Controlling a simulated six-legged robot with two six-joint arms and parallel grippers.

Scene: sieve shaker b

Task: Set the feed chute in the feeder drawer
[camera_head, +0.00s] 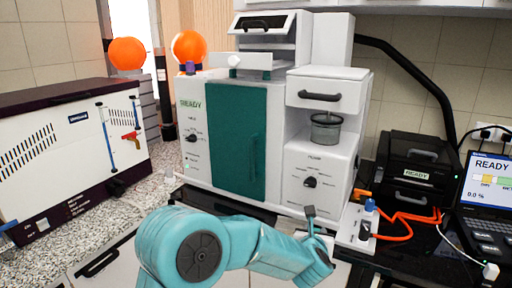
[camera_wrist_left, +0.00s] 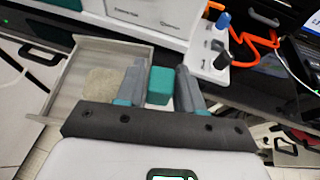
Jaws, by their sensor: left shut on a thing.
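My left gripper (camera_head: 316,232) is low in front of the white machine (camera_head: 310,150), its fingers partly hidden by my wrist in the head view. In the left wrist view, the two grey fingers (camera_wrist_left: 160,88) are shut on a small teal block (camera_wrist_left: 159,80). I cannot tell whether this block is part of the feed chute. An open, pale grey drawer (camera_wrist_left: 112,41) lies beyond and left of the fingers, with a beige patch (camera_wrist_left: 102,84) inside it. I cannot tell whether it is the feeder drawer. My right gripper is not in view.
A white stand with a blue-topped knob (camera_head: 369,207) and orange cable (camera_head: 398,228) is close right of the gripper. A black printer-like box (camera_head: 412,170) and laptop (camera_head: 487,195) stand farther right. A white cabinet (camera_head: 75,140) stands at left.

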